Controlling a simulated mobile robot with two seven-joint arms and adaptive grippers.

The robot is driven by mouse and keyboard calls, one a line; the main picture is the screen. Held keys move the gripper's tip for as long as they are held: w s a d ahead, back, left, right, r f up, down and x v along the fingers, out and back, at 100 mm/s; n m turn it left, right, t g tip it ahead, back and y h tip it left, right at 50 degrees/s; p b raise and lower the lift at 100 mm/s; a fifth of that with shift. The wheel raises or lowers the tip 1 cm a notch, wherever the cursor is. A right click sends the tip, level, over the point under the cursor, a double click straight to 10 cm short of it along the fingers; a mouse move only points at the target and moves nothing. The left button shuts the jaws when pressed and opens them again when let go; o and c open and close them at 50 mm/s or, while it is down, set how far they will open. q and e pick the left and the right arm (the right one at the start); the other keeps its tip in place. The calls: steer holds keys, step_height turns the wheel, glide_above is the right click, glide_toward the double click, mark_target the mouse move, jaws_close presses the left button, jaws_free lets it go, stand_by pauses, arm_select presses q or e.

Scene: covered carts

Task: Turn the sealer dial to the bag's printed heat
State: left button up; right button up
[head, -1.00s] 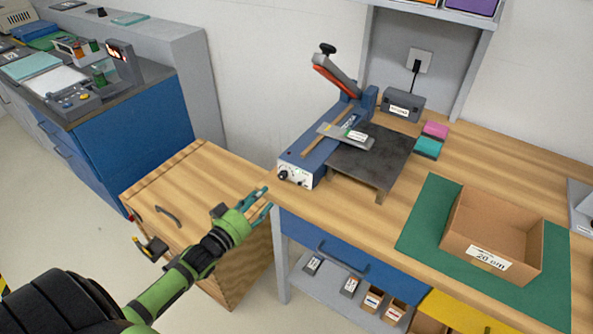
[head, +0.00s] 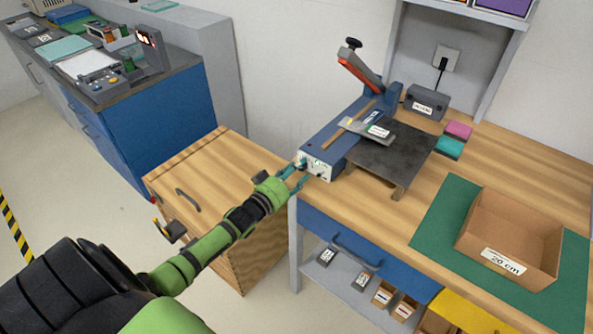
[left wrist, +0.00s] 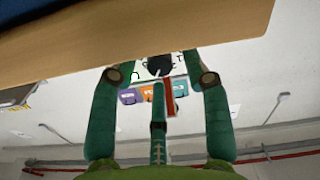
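The blue heat sealer (head: 333,141) stands at the left end of the wooden bench, its red-and-grey lever (head: 359,69) raised. Its white front panel (head: 316,168) faces my left arm. A grey bag (head: 358,127) with a white label lies across the sealer; its print is too small to read. My left gripper (head: 302,172) is at the panel's left side, by the dial. In the left wrist view, the black dial (left wrist: 159,66) with a white mark sits between the fingertips, with gaps showing on both sides. The dial's scale is not readable. My right gripper is out of view.
A dark plate (head: 393,160) stands right of the sealer. An open cardboard box (head: 512,238) sits on a green mat (head: 437,217). A wooden cabinet (head: 209,176) stands left of the bench, below my left arm. A grey box (head: 426,101) is at the back.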

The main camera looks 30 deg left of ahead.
arm_select(q)
jaws_close()
steer(key=shift+r, duration=0.1)
steer(key=shift+m, duration=0.5)
steer(key=shift+w+r+m, duration=0.1)
steer(key=shift+m, duration=2.2)
steer(key=shift+o, duration=1.2)
jaws_free()
steer(key=shift+r, duration=0.1)
